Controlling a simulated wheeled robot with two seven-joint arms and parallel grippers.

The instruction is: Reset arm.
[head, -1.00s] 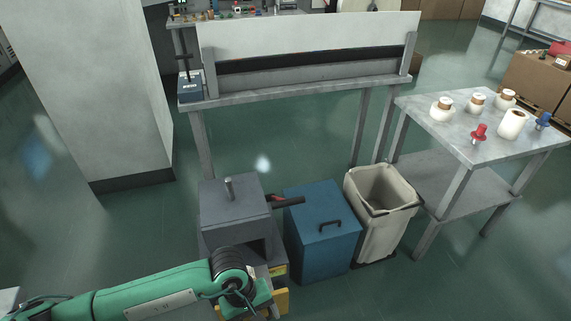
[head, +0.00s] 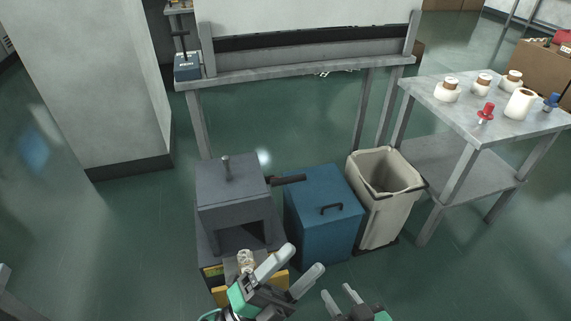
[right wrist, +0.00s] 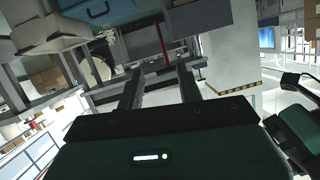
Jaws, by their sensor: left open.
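My left gripper (head: 304,257) is in the lower middle of the head view, its two pale fingers spread apart and nothing seen between them. It is in front of the grey furnace-like box (head: 232,190). My right gripper (head: 336,290) is lower and to the right at the bottom edge, its fingers apart. The right wrist view shows the same gripper (right wrist: 158,68) with two dark fingers apart and no object held. A small pale, brownish lump (head: 245,260) is just left of my left gripper, before the box's dark opening; I cannot tell whether they touch.
A metal table (head: 450,120) with several white rolls and jars is at right. A long bench (head: 290,73) stands behind. Green floor is clear at left.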

